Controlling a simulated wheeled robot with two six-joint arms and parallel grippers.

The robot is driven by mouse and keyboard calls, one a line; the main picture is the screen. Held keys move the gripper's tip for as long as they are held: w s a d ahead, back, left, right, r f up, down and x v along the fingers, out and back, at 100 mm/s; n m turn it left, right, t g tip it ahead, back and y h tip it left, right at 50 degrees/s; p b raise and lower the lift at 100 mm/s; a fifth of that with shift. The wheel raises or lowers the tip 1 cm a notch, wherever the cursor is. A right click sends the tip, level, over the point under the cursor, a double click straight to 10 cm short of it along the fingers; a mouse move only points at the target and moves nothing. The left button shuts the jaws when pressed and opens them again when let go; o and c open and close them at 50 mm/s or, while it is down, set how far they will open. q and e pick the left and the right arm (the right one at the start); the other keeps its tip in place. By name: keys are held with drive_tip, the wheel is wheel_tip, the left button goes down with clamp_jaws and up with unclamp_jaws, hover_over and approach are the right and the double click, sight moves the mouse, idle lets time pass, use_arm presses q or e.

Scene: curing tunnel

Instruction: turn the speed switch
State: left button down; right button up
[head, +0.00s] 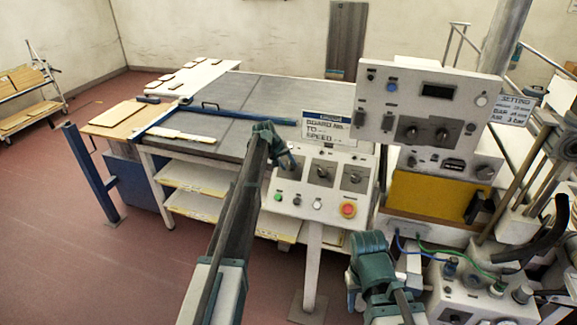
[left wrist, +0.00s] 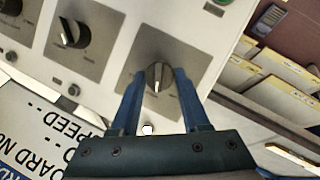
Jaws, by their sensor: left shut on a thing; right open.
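A light control panel (head: 298,203) on a post carries a row of black rotary switches on grey plates. My left gripper (head: 289,161) is at the leftmost switch of this row and mostly hides it in the head view. In the left wrist view its two blue fingers (left wrist: 156,90) are shut on that black switch knob (left wrist: 158,74), one on each side. The middle switch (head: 321,172) and right switch (head: 352,177) are free; they also show in the left wrist view. I cannot read which one is labelled speed. My right gripper (head: 370,246) is open and empty, lower right of the panel.
An upper control box (head: 427,105) and a machine with hoses are at right. A grey-topped table (head: 240,108) lies behind.

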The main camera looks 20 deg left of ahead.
use_arm(q)
drive_tip(key=n, duration=0.1)
drive_tip(key=n+h+b, duration=0.1)
drive_tip(key=n+t+b, duration=0.1)
drive_tip(key=n, duration=0.1)
drive_tip(key=shift+s+a+f, duration=0.1)
drive_tip(key=shift+s+f, duration=0.1)
drive_tip(key=shift+f, duration=0.05)
drive_tip(key=shift+n+t+h+b, duration=0.5)
drive_tip(key=shift+n+b, duration=0.25)
drive_tip(key=shift+n, duration=0.85)
drive_tip(key=shift+c, duration=1.9)
unclamp_jaws()
drive_tip(key=shift+r, duration=0.1)
